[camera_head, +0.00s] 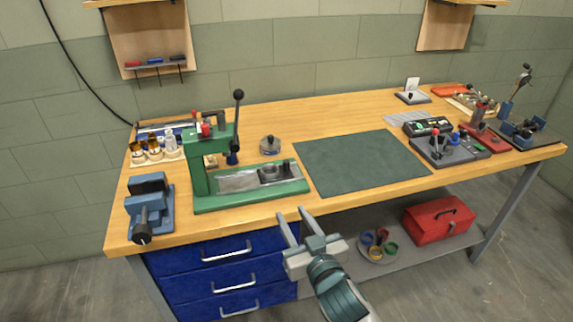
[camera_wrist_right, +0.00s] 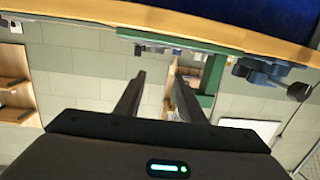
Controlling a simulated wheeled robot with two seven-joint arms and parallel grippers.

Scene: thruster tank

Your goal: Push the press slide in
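The green press (camera_head: 213,188) stands on the left half of the workbench, with a black-knobbed lever (camera_head: 238,120) upright. On its base lies a grey metal track; the press slide (camera_head: 283,174), a dark carriage with a round metal piece, sits toward the right end, out from under the press head. My right gripper (camera_head: 294,214) is open and empty, in front of the bench's front edge, below and just right of the slide. The right wrist view, upside down, shows the two spread fingers (camera_wrist_right: 158,98) with the green press (camera_wrist_right: 214,72) behind them. My left gripper is not in view.
A blue vise (camera_head: 150,205) stands left of the press. A small round-topped pot (camera_head: 270,145) stands behind the slide. A dark green mat (camera_head: 362,163) lies clear to the right. Blue drawers (camera_head: 225,270) with handles lie under the bench's front edge.

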